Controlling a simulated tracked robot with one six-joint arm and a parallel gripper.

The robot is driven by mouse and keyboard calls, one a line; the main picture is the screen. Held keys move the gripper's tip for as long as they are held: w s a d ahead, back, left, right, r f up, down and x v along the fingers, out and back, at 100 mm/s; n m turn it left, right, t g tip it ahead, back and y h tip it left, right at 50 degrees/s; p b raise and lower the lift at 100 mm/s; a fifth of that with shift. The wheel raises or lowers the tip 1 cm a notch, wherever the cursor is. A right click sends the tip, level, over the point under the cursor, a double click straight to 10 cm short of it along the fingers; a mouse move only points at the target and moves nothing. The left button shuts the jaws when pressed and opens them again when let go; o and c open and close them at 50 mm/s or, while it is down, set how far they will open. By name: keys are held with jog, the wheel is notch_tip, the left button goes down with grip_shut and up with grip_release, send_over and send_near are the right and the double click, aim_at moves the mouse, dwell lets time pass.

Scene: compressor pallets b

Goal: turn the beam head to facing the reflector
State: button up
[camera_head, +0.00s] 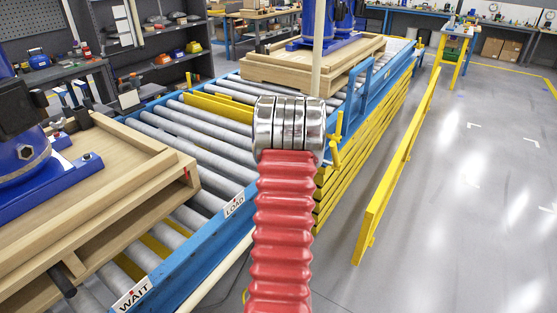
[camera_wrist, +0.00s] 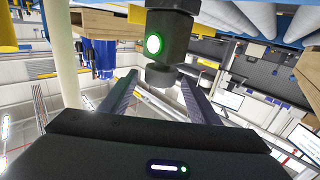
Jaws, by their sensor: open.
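The beam head (camera_wrist: 172,25) is a black body with a green-lit round lens, at the top middle of the wrist view. A short black cylinder shows below the lens. My gripper (camera_wrist: 160,84) is open, with one dark finger to each side of that lower cylinder. I cannot tell whether either finger touches it. In the head view I cannot make out the beam head or my gripper; my red ribbed arm cover fills the lower middle. I cannot identify the reflector in either view.
A blue-framed roller conveyor (camera_head: 228,210) carries wooden pallets (camera_head: 126,200) with blue machines. A pale upright pole (camera_head: 319,45) stands beyond my arm; a similar pole (camera_wrist: 62,55) shows in the wrist view. A yellow rail (camera_head: 397,170) stands at right, with open floor beyond.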

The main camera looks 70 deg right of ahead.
jog(key=v, duration=0.7)
jog(key=shift+s+a, duration=0.2)
jog(key=shift+a, duration=0.1)
dwell(0.3)
jog(key=w+a+r+n+y, duration=0.2)
jog(key=w+a+r+y, duration=0.15)
jog(key=w+a, duration=0.55)
jog(key=w+a+r+n+y, duration=0.2)
jog(key=w+a+r, duration=0.2)
jog(key=w+a, duration=0.5)
jog(key=a+r+n+g+y, duration=0.1)
jog(key=a+r+y, duration=0.1)
jog(key=a, duration=0.7)
jog(key=a+r+n+g+y, duration=0.1)
jog(key=a+y, duration=0.1)
jog(key=a, duration=0.8)
jog(key=s+a+n+g+y, duration=0.1)
jog(key=s+a+n+y, duration=0.1)
jog(key=s+a, duration=0.6)
jog(key=s+a+n+g+y, duration=0.2)
jog(key=s+a, duration=0.6)
jog(key=a, duration=0.7)
jog(key=shift+s+a+r+n+y, duration=0.15)
jog(key=shift+s+a+n+y, duration=0.2)
jog(key=shift+y, duration=0.1)
